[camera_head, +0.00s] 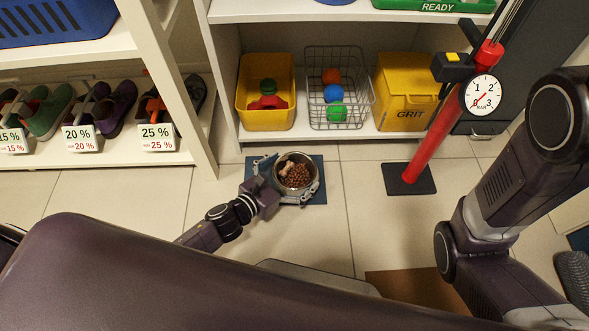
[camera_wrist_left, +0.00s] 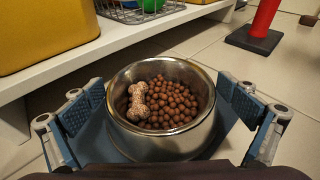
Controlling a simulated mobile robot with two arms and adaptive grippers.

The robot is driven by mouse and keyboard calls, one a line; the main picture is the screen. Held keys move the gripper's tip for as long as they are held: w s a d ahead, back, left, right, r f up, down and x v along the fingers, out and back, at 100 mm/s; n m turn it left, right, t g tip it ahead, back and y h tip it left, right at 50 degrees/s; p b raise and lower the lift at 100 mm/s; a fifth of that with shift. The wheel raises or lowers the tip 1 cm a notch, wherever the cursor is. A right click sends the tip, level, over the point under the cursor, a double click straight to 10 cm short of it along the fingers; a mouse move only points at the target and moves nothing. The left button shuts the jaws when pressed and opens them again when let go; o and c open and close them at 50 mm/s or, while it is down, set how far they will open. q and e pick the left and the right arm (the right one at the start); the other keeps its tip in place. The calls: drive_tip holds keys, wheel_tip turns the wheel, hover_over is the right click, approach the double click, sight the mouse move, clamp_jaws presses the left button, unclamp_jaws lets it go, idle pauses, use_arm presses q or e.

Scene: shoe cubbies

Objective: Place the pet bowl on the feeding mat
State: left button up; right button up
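The pet bowl (camera_head: 305,160) is a round metal bowl of brown kibble with a bone-shaped treat on top. It sits upright over the dark blue feeding mat (camera_head: 319,170) on the floor, and the mat shows around it. The bowl (camera_wrist_left: 160,143) also shows in the left wrist view, with the mat (camera_wrist_left: 100,148) beneath it. My left gripper (camera_head: 288,178) is open, with one finger on each side of the bowl. In the left wrist view a small gap shows between each finger pad and the bowl. My right arm shows at the right, but its gripper is out of view.
A shelf (camera_head: 350,128) behind the mat holds a yellow bin (camera_head: 245,110), a wire basket (camera_head: 348,120) of balls and a yellow GRIT box (camera_head: 405,95). A red pump (camera_head: 440,140) stands to the right on a dark base. A shoe rack is at left. Floor in front is partly clear.

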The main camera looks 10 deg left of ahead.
use_arm(q)
drive_tip(key=shift+r, duration=0.15)
drive_tip(key=p+v, duration=0.5)
drive_tip(key=v, duration=0.6)
drive_tip(key=shift+s, duration=0.1)
drive_tip(key=shift+s+a+r, duration=0.1)
drive_tip(key=shift+s+a, duration=0.05)
drive_tip(key=shift+s, duration=0.2)
